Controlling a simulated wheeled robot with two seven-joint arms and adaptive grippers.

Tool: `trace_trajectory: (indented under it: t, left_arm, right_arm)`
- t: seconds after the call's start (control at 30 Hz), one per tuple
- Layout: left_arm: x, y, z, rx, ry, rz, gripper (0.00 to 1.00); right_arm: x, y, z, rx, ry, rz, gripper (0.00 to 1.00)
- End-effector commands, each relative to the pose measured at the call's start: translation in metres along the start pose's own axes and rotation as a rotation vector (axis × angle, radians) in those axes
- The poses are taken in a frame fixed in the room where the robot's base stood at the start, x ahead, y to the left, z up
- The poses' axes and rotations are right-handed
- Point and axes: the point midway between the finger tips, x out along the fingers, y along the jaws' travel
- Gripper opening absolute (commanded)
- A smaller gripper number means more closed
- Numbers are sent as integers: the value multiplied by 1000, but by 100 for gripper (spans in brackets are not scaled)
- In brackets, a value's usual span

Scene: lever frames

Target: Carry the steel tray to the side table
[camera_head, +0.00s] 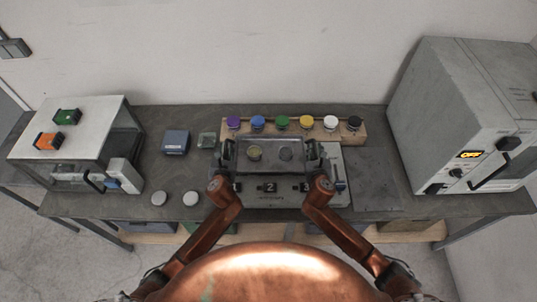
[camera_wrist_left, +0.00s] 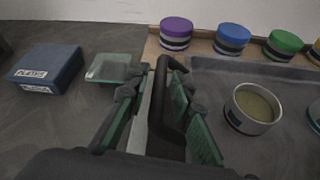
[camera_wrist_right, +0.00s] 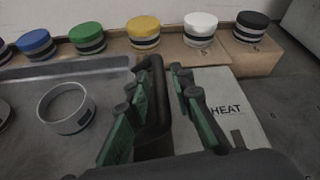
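The grey steel tray (camera_head: 270,168) lies at the middle of the bench, on or just above a pale device marked 1, 2, 3 and HEAT. Two small round metal dishes stand in it: one with yellowish contents (camera_head: 254,153) and a grey one (camera_head: 286,154). My left gripper (camera_wrist_left: 152,88) has its green-padded fingers on both sides of the tray's dark left handle (camera_wrist_left: 168,110), with a gap visible. My right gripper (camera_wrist_right: 160,82) likewise straddles the right handle (camera_wrist_right: 155,105), with a gap on its right. A lower surface at the far left (camera_head: 14,186) may be the side table.
A wooden rack (camera_head: 350,131) with several coloured-lid jars stands behind the tray. A blue box (camera_head: 176,142) and a small greenish glass piece (camera_head: 206,140) sit to the left, near two white discs (camera_head: 159,198). A cabinet (camera_head: 75,115) stands left; a large oven (camera_head: 440,110) stands right.

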Motion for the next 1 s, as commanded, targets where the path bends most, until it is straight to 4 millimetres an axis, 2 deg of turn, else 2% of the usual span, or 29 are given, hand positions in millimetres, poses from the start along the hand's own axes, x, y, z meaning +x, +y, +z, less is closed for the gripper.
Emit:
trace_trajectory:
  t: [0.3,1.0]
  left_arm:
    - [0,0,0,0,0,0,0]
    - [0,0,2,0,-3,-1,0]
  right_arm:
    - [0,0,0,0,0,0,0]
    - [-1,-1,2,0,-3,0,0]
